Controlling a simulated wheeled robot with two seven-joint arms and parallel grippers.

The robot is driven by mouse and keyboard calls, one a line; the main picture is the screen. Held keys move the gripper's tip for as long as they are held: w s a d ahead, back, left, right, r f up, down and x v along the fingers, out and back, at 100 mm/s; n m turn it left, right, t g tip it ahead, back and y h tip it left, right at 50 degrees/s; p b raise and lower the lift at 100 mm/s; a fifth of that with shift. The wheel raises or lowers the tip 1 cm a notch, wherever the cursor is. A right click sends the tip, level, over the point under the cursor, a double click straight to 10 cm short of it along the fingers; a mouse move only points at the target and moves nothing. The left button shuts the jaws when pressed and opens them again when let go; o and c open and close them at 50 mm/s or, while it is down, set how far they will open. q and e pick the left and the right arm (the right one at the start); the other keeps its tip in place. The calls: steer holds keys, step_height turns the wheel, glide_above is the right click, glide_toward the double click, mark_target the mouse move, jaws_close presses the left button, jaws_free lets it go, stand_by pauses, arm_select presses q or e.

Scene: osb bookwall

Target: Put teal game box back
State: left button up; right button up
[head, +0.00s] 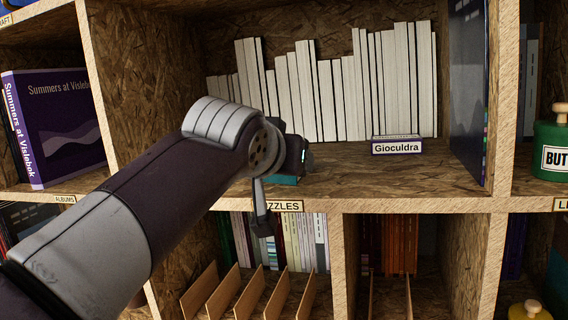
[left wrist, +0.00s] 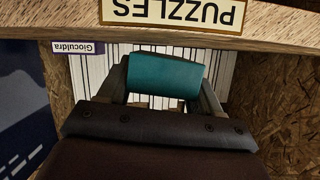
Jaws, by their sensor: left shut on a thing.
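The teal game box (left wrist: 165,75) is between the two fingers of my left gripper (left wrist: 163,82) in the left wrist view, and the gripper is shut on it. In the head view only a small teal part (head: 284,180) shows below my left gripper (head: 290,160), just above the shelf edge with the PUZZLES label (head: 283,206). The rest of the box is hidden by my wrist. I cannot tell whether the box touches the shelf board. My right gripper is not in view.
A row of white books (head: 345,95) stands at the back of this compartment. A tall dark blue book (head: 467,90) is at the right wall. The board (head: 345,175) right of my gripper is bare.

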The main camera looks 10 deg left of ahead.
arm_select(q)
steer(key=shift+w+d+f, duration=0.15)
steer(key=shift+w+d, duration=0.1)
steer(key=shift+w, duration=0.3)
steer(key=shift+f, duration=0.2)
steer(key=shift+s+a+f+b, duration=0.1)
steer(key=shift+s+f+b, duration=0.2)
steer(key=shift+b, duration=0.3)
steer(key=o, duration=1.2)
steer(key=shift+w, duration=0.15)
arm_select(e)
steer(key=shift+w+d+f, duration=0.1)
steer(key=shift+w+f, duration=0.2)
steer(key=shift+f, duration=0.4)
